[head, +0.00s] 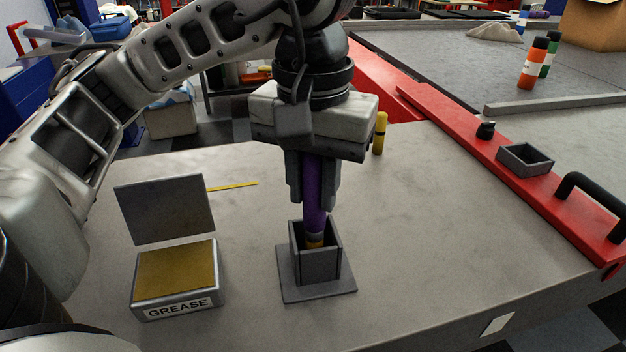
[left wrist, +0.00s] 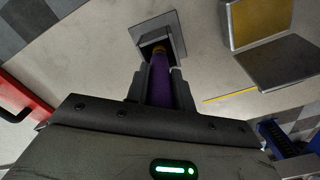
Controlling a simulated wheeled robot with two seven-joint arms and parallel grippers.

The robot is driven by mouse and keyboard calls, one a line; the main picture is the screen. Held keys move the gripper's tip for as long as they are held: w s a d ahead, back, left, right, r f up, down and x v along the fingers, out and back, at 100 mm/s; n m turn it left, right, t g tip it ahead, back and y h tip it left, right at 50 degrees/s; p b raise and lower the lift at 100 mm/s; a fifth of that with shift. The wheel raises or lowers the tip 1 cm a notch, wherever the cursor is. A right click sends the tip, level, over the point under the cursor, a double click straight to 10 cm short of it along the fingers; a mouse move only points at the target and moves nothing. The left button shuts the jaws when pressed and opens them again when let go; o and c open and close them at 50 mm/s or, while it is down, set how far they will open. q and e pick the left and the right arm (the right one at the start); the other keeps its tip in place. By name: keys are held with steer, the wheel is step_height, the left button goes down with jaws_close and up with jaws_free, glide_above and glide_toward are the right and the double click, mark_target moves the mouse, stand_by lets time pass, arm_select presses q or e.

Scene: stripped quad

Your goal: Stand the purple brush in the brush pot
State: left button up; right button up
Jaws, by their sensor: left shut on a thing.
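The purple brush (head: 313,195) is upright in my left gripper (head: 314,205), which is shut on it. In the head view its lower end, with a grey band and a yellowish tip, is inside the mouth of the dark grey square brush pot (head: 318,267). The pot stands on a flat square base on the table. In the left wrist view the purple brush (left wrist: 161,80) runs from between the fingers (left wrist: 155,85) to the pot (left wrist: 153,42). Whether the tip touches the pot's floor is hidden. My right gripper is not in view.
An open grease box (head: 178,275) with its lid up stands left of the pot. A thin yellow stick (head: 232,186) lies behind it. A yellow cylinder (head: 379,133) stands behind my gripper. A red rail (head: 520,180) with a small grey tray (head: 525,159) borders the right. Table right of the pot is clear.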

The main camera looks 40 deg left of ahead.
arm_select(q)
steer(key=o, duration=1.1)
steer(key=shift+c, duration=0.2)
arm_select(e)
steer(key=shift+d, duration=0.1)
arm_select(q)
step_height(320, 180, up, 16)
steer(key=p, duration=0.5)
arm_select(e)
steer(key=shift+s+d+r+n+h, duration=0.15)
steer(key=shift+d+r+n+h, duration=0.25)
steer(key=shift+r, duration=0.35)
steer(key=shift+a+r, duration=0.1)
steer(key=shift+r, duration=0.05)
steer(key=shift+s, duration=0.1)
